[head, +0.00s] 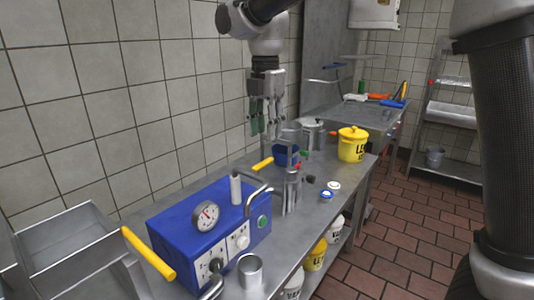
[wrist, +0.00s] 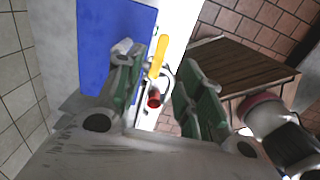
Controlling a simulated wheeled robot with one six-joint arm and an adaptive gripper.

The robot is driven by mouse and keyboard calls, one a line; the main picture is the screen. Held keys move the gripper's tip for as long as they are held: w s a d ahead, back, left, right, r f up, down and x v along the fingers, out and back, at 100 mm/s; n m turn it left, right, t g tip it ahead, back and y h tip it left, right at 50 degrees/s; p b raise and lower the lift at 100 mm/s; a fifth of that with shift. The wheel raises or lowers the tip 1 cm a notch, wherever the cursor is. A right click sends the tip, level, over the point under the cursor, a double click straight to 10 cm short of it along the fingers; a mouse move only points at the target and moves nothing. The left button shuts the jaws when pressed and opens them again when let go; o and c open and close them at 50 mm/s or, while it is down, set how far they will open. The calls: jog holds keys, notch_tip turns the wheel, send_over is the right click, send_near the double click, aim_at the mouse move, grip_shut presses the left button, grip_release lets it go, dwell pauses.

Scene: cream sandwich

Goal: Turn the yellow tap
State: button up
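A yellow tap handle (head: 263,163) sticks out behind the blue box, beside metal pipework, in the head view. A yellow handle (wrist: 158,56) shows between my fingers in the wrist view, beside a blue surface; it looks like the same one. My gripper (head: 265,118) hangs above and behind it in the head view, fingers pointing down. In the wrist view my two green-padded fingers (wrist: 165,95) are apart with nothing held between them. A gap shows between gripper and handle; its depth is hard to tell.
A blue box (head: 185,225) with a gauge stands on the metal table. A longer yellow lever (head: 148,254) is at its left. A yellow pot (head: 353,144) stands farther right. A red part (wrist: 153,98) lies near the handle. The tiled wall is close behind.

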aim_at(266, 161)
notch_tip(266, 161, down, 8)
jog(key=shift+r, duration=0.25)
jog(key=shift+c, duration=0.3)
grip_shut()
